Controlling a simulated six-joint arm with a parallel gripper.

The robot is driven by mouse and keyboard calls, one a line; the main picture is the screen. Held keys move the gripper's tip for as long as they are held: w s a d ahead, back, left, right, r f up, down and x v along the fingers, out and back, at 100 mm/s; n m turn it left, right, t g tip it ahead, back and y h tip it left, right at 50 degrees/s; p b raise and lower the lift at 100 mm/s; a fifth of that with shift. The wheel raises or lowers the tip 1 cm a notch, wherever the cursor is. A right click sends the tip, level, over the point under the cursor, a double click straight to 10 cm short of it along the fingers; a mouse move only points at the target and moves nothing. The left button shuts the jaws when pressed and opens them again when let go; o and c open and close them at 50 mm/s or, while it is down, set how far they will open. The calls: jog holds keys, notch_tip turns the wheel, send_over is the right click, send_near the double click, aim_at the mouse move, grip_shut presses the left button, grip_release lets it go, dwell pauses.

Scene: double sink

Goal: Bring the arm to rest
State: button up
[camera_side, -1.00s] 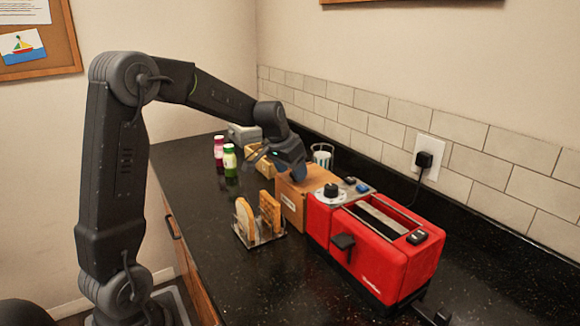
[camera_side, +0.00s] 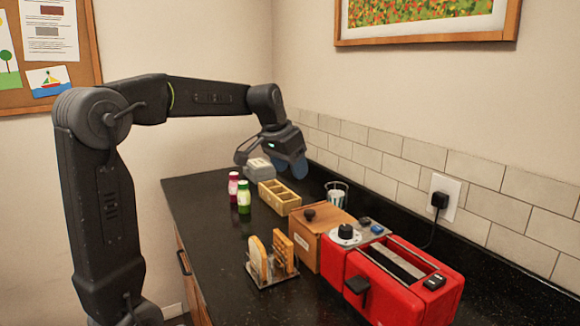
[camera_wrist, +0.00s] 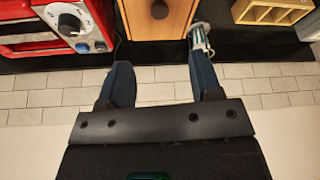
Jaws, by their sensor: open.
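My gripper (camera_side: 290,168) hangs in the air above the back of the counter, behind the wooden box. Its two blue fingers are apart, and in the wrist view the gap between the fingers (camera_wrist: 160,72) holds nothing. My forearm runs nearly level across the side view, and my upper arm stands upright at the left. In the wrist view the fingers overlap the tile wall, with the box beyond them.
A wooden box (camera_side: 309,247) with a dark knob stands beside a red toaster (camera_side: 392,290). A toast rack (camera_side: 271,276), two bottles (camera_side: 239,195), a wooden divided tray (camera_side: 279,196), a grey item (camera_side: 259,167) and a glass (camera_side: 336,196) share the counter. The tiled wall (camera_side: 385,165) is close behind.

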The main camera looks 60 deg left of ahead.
dwell(0.4)
jog(key=s+d+f+m, duration=0.1)
jog(key=s+d+f, duration=0.1)
jog(key=s+d, duration=0.4)
jog(key=s+d+f+t, duration=0.1)
jog(key=s+d+f, duration=0.2)
jog(key=s+d, duration=0.3)
jog(key=s+d+f+m+h, duration=0.1)
jog(key=s+d+f, duration=0.1)
jog(key=s+d, duration=0.4)
jog(key=shift+d+f+m, duration=0.3)
jog(key=shift+d+f, duration=0.1)
jog(key=shift+d, duration=0.6)
